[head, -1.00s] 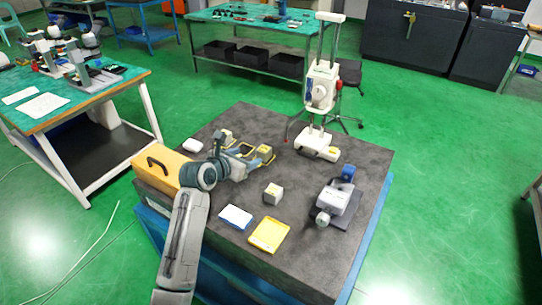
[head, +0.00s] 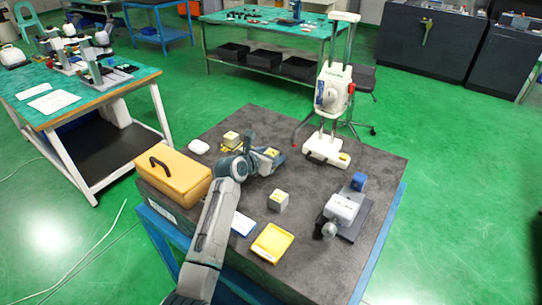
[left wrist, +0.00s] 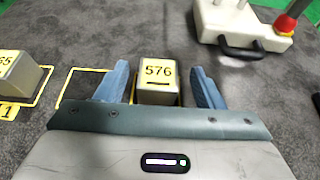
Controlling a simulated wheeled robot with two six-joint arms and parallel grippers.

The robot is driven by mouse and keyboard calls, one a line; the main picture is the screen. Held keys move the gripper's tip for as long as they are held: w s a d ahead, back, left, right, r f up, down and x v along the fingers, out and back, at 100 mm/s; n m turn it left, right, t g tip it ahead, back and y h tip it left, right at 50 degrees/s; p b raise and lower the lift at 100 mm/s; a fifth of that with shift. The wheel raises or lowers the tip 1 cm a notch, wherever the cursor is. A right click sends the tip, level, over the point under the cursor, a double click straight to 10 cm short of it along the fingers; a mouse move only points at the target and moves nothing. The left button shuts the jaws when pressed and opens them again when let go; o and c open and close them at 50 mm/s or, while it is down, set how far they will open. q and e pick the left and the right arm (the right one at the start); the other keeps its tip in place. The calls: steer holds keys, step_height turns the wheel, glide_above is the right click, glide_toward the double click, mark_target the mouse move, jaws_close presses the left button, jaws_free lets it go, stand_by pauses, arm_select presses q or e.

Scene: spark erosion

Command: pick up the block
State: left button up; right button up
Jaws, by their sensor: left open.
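A block with a yellow top marked 576 (left wrist: 158,80) stands between the two fingers of my left gripper (left wrist: 158,88) in the left wrist view. A third, greyish block (head: 278,201) stands nearer. My right gripper is out of view.
On the dark table are an orange case (head: 180,185), a yellow tray (head: 272,243), a blue-and-white tray (head: 243,225) partly behind my arm, a grey vise-like device (head: 342,208) and a tall white instrument (head: 333,92) behind. Bare tabletop lies between the blocks and the device.

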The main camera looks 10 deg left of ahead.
mark_target(270, 154)
arm_select(q)
steer(key=shift+x, duration=1.6)
steer(key=shift+a, duration=0.1)
steer(key=shift+r, duration=0.1)
steer(key=c, duration=1.2)
